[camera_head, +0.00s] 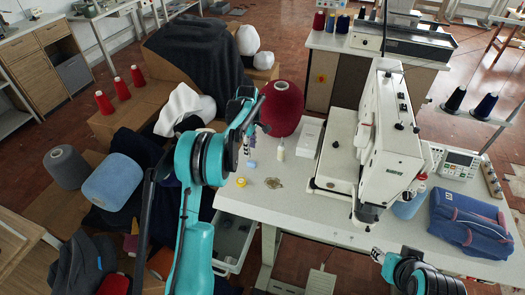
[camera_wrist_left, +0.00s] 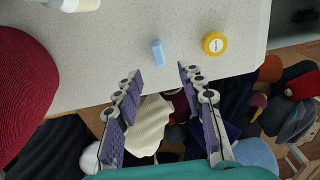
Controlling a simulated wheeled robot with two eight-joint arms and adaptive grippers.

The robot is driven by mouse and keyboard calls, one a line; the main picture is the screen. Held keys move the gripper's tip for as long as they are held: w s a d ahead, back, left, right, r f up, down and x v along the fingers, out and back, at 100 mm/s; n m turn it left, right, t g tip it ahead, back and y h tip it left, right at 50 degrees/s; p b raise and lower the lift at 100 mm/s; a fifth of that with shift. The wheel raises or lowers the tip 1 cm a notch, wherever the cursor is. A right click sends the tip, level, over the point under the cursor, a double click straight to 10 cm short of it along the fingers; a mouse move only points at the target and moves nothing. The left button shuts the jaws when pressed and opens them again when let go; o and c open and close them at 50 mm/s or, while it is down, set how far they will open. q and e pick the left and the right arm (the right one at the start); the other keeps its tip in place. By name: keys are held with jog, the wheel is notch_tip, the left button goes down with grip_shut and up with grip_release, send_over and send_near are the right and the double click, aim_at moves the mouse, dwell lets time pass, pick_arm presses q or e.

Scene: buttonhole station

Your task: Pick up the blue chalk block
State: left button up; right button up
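The blue chalk block (camera_head: 252,164) lies on the white table near its left edge. In the left wrist view the pale blue block (camera_wrist_left: 158,52) lies on the tabletop, just beyond the space between the fingertips. My left gripper (camera_head: 247,146) is above the table's left edge, close to the block in the head view. In the left wrist view the left gripper (camera_wrist_left: 159,72) has its purple-padded fingers wide apart with nothing between them. My right gripper (camera_head: 378,256) is at the table's front right, far from the block; its finger opening is unclear.
A yellow round item (camera_wrist_left: 215,44) lies beside the block. A small cream bottle (camera_head: 281,151), a tan piece (camera_head: 273,183), a white box (camera_head: 310,137) and a large red yarn cone (camera_head: 281,108) are near. The sewing machine (camera_head: 385,140) stands to the right.

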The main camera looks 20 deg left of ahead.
aim_at(251, 162)
pick_arm(q)
jog(key=shift+w+a+f, duration=0.1)
jog(key=shift+w+f, duration=0.45)
jog(key=shift+f, duration=0.25)
jog(key=shift+s+f+b, duration=0.2)
jog(key=shift+f+b, duration=0.25)
jog(key=shift+f, duration=0.45)
notch_tip(251, 162, down, 5)
jog(key=shift+s+f+b, duration=0.15)
jog(key=shift+b, duration=0.95)
jog(key=shift+c, duration=0.9)
grip_shut()
